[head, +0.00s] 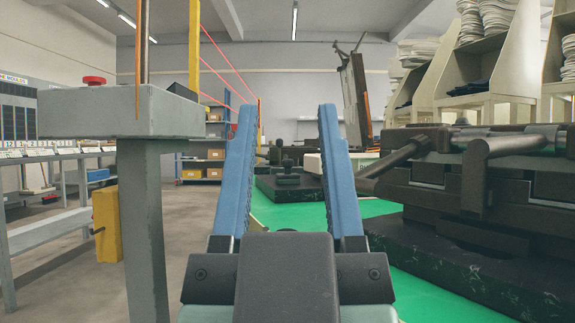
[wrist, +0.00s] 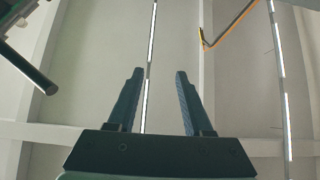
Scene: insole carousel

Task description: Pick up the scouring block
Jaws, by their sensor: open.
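My gripper (head: 288,108) is open, with its two blue fingers pointing up and away and nothing between them. It also shows in the wrist view (wrist: 160,71), open and empty against the ceiling. I cannot make out anything that is surely the scouring block in either view. A yellow block-like thing (head: 107,225) hangs on the side of a grey post left of my gripper, apart from it. I cannot tell what it is.
The grey pedestal (head: 120,112) at left carries a red button (head: 93,80). Shelves with stacked insoles (head: 490,60) stand behind. Grey floor (head: 190,225) is open between pedestal and gripper.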

